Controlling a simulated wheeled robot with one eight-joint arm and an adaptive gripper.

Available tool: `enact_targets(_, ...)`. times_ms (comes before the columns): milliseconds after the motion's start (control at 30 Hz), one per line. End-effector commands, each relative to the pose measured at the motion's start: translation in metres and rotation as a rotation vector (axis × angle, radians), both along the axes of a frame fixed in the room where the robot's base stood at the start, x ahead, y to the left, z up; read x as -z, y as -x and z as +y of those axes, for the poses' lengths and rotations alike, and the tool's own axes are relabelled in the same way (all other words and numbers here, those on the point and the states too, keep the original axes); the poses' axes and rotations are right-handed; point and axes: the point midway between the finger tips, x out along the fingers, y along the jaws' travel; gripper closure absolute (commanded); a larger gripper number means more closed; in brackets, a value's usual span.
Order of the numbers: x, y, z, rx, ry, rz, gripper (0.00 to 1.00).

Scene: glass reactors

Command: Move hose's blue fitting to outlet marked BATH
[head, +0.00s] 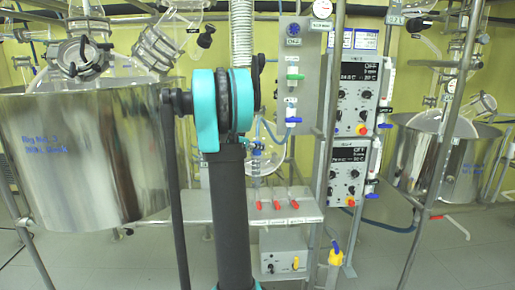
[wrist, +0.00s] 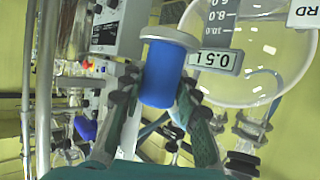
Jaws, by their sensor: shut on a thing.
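The blue fitting (wrist: 162,95), a thick cylinder with a paler rim, stands near upright between the fingers of my gripper (wrist: 163,112) in the wrist view. My gripper is shut on it, one finger on each side. I cannot see the rest of the hose. In the head view my arm hides the gripper. An upright grey panel (head: 302,55) there bears a green-handled valve (head: 293,73) and a blue-handled valve (head: 292,121). Several red-handled valves (head: 276,205) line a shelf. Their labels are too small to read, so I cannot tell which outlet is marked BATH.
A round glass flask (wrist: 250,55) with a "0.5 L" label is close right of the fitting in the wrist view. A large steel vessel (head: 70,165) stands left, another (head: 447,160) right. Control boxes (head: 355,95) and metal posts stand right of the panel.

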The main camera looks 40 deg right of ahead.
Motion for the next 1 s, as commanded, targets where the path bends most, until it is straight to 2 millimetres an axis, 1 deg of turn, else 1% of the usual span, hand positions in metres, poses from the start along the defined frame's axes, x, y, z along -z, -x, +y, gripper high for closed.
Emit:
enact_targets(267, -0.007, 0.0, 0.0, -0.001, 0.001, 0.0, 1.0)
enact_targets(1000, -0.037, 0.0, 0.0, -0.001, 0.001, 0.0, 1.0)
